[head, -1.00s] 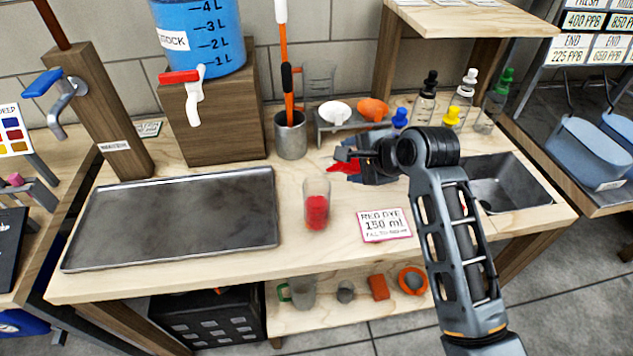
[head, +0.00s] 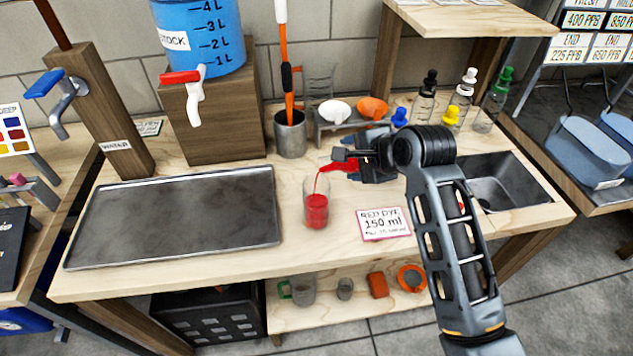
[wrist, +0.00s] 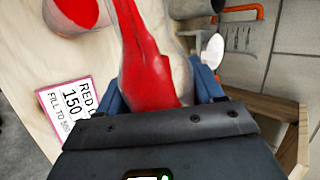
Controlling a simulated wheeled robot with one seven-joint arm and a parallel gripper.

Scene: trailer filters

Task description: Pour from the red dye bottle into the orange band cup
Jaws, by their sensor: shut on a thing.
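My gripper (head: 372,163) is shut on a clear bottle of red dye (wrist: 148,62), tipped well over with its mouth toward the left. In the head view the red liquid of the bottle (head: 338,166) shows beside the gripper. A thin red stream falls from its mouth into a clear cup (head: 316,205) standing upright on the bench. The cup holds red liquid in its lower part, and I can make out no orange band on it. In the wrist view the cup (wrist: 75,12) is at the top left, partly cut off.
A card (head: 384,224) reading "RED DYE 150 ml" lies right of the cup. A dark tray (head: 175,218) is at left. Behind stand a metal pot (head: 290,137) and a small rack (head: 345,122) with white and orange dishes. Dropper bottles (head: 463,98) and a sink (head: 505,180) are at right.

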